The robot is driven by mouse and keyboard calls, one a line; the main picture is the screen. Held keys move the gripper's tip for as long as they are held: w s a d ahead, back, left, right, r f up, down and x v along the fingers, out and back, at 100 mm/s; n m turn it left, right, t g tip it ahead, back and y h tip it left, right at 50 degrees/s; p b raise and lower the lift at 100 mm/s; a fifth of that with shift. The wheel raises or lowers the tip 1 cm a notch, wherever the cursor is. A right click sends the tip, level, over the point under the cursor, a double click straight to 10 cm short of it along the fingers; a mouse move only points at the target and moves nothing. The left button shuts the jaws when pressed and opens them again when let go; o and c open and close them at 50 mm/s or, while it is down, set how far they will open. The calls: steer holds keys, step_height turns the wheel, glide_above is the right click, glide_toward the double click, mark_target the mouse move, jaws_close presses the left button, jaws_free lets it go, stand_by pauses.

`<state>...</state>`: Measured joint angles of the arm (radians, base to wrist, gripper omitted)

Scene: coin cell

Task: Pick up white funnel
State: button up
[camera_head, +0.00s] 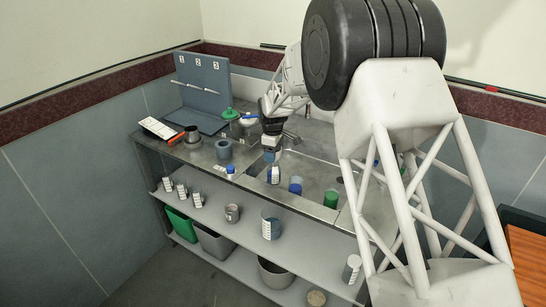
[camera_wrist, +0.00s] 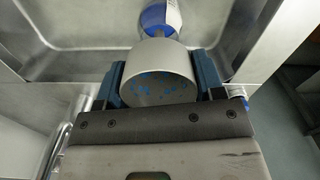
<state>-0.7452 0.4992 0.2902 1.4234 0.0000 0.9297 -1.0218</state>
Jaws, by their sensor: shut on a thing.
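A small white thing (camera_head: 248,119), which looks like the white funnel, is at the back of the counter beside a green funnel (camera_head: 230,114); it is partly hidden by my arm. My gripper (camera_head: 270,147) is to the right and in front of it, over the sink's left side. In the wrist view my gripper (camera_wrist: 160,85) is shut on a pale grey, cup-like cylinder (camera_wrist: 160,62), with one blue finger on each side. Blue specks show on the cylinder's near face. A blue and white bottle (camera_wrist: 160,16) is just beyond it; I cannot tell whether they touch.
The bottle stands at the sink (camera_head: 312,181), with a blue-topped cup (camera_head: 295,186) and a green cup (camera_head: 331,198) to its right. A grey-blue ring-shaped holder (camera_head: 223,149) and a small blue-capped bottle (camera_head: 231,172) are on the left counter. A numbered panel (camera_head: 203,88) stands behind.

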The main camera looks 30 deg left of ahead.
step_height(320, 180, up, 8)
steer(key=shift+r, duration=0.1)
stand_by(0.4)
steer(key=shift+a, duration=0.15)
stand_by(0.4)
